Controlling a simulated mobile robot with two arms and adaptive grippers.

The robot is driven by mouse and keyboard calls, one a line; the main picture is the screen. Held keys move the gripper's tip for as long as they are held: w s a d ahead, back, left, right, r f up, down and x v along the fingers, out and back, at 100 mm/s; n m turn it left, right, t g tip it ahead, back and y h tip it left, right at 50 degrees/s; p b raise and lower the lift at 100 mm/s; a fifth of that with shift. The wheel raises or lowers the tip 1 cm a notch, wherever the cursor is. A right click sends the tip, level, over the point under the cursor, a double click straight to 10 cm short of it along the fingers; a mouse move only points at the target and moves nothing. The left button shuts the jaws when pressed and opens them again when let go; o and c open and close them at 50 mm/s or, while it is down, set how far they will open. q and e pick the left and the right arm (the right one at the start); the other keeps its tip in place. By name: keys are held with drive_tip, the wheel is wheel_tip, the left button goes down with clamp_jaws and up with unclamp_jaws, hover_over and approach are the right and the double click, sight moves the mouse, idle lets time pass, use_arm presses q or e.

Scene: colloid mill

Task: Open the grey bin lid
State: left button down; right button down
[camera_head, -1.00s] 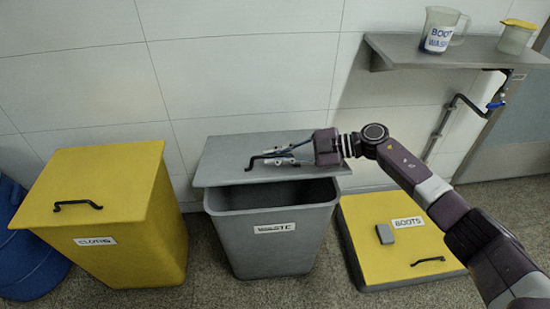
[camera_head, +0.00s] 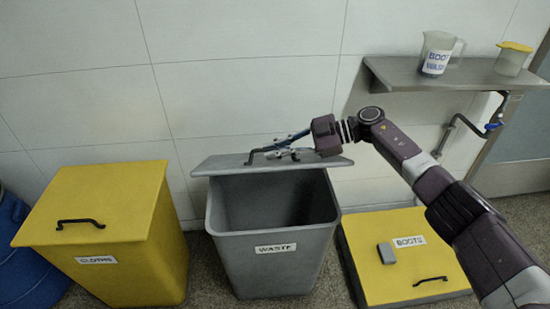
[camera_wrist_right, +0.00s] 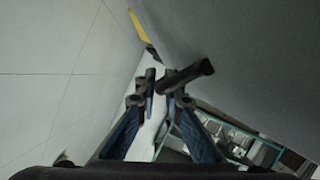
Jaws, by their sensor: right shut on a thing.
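The grey bin (camera_head: 270,235) with a WASTE label stands on the floor by the wall, its dark inside partly showing. Its grey lid (camera_head: 225,164) is raised and tilted at the back of the bin mouth. My right gripper (camera_head: 281,148) is shut on the lid's black handle (camera_head: 262,151). In the right wrist view the handle (camera_wrist_right: 186,77) shows at the fingertips (camera_wrist_right: 160,90), with the grey lid surface (camera_wrist_right: 225,60) beside it. My left gripper is not in view.
A yellow CLOTHS bin (camera_head: 110,220) stands to the left, beside a blue drum (camera_head: 30,255). A low yellow BOOTS box (camera_head: 400,275) with a grey block on it is at right. A wall shelf (camera_head: 440,75) holds a jug (camera_head: 437,52) and a yellow-lidded container (camera_head: 511,60).

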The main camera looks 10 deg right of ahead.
drive_tip(key=shift+w+r, duration=0.4)
drive_tip(key=shift+r, duration=0.05)
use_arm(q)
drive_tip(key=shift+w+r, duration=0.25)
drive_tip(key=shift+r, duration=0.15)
use_arm(e)
drive_tip(key=c, duration=2.3)
unclamp_jaws()
